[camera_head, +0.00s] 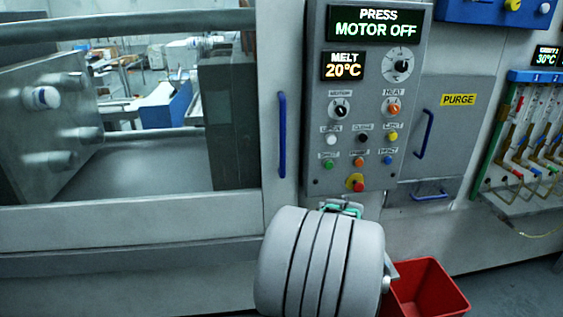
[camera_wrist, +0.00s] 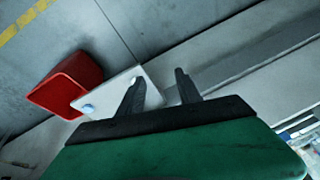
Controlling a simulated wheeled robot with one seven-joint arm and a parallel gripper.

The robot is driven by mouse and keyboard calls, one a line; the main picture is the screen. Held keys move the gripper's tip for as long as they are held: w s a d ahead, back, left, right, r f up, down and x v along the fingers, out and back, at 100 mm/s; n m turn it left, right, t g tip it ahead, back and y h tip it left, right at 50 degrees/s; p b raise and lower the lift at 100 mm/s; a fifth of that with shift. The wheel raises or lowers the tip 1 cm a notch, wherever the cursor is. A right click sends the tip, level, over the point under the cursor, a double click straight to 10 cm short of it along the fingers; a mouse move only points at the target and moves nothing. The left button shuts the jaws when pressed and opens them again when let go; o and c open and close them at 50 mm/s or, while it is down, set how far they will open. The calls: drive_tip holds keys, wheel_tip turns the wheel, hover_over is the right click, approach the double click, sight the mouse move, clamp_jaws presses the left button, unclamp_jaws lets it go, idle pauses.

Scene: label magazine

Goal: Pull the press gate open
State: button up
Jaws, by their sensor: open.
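The press gate (camera_head: 262,222) is a pale framed panel with a large window at the left of the head view. It looks closed against the control panel's column, though its edge is hard to make out. Its upright blue bar handle (camera_head: 282,135) is near the right edge of the frame. My gripper is mostly hidden behind my grey arm in the head view, low and right of the handle. In the wrist view my gripper (camera_wrist: 159,88) has its two dark fingers apart, with nothing between them. The handle does not show there.
The control panel (camera_head: 317,120) reads MOTOR OFF and 20°C. A red bin (camera_head: 428,290) stands on the floor, also in the wrist view (camera_wrist: 62,88).

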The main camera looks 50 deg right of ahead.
drive_tip(key=w+d+r+n+t+h, duration=0.1)
drive_tip(key=w+d+r+t+h, duration=0.15)
drive_tip(key=w+d+r, duration=0.4)
drive_tip(key=n+t+h, duration=0.4)
drive_tip(key=t+h, duration=0.1)
drive_tip(key=t, duration=0.5)
approach(284, 131)
drive_tip(key=x, duration=0.4)
drive_tip(key=p+x, duration=0.2)
drive_tip(key=x, duration=0.5)
drive_tip(key=shift+w+p, duration=0.1)
drive_tip(key=shift+p, duration=0.25)
clamp_jaws()
